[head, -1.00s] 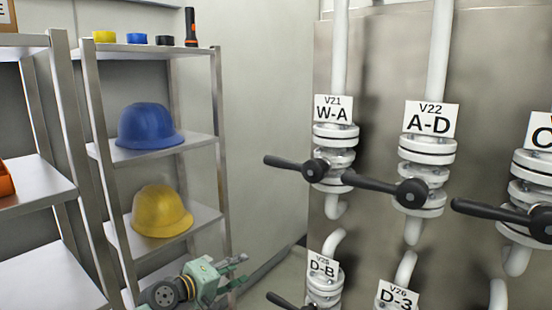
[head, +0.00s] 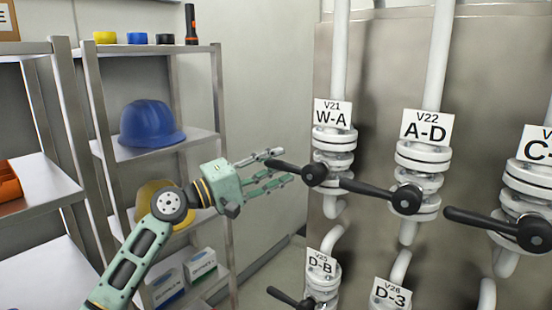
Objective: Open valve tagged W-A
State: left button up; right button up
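The valve tagged W-A (head: 330,117) is on a white vertical pipe at the middle right. Its black lever handle (head: 290,168) points left, roughly horizontal, from a round hub on the valve body. My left gripper (head: 284,166) reaches in from the left with its green-grey fingers open. The lever's free end lies between the fingertips in the head view; I cannot tell whether they touch it. The fingers partly hide the lever's tip. My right gripper is not in view.
Valve A-D (head: 426,126) has its own black lever (head: 380,193) close to W-A's right. Valves D-B (head: 321,265) and D-3 (head: 391,293) sit below. Metal shelves at left hold a blue helmet (head: 150,124) and a yellow helmet (head: 150,200), partly behind my arm.

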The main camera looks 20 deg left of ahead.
pick_arm(q)
jog(key=shift+w+d, duration=0.2)
jog(key=shift+w, duration=0.05)
grip_shut()
dwell(0.5)
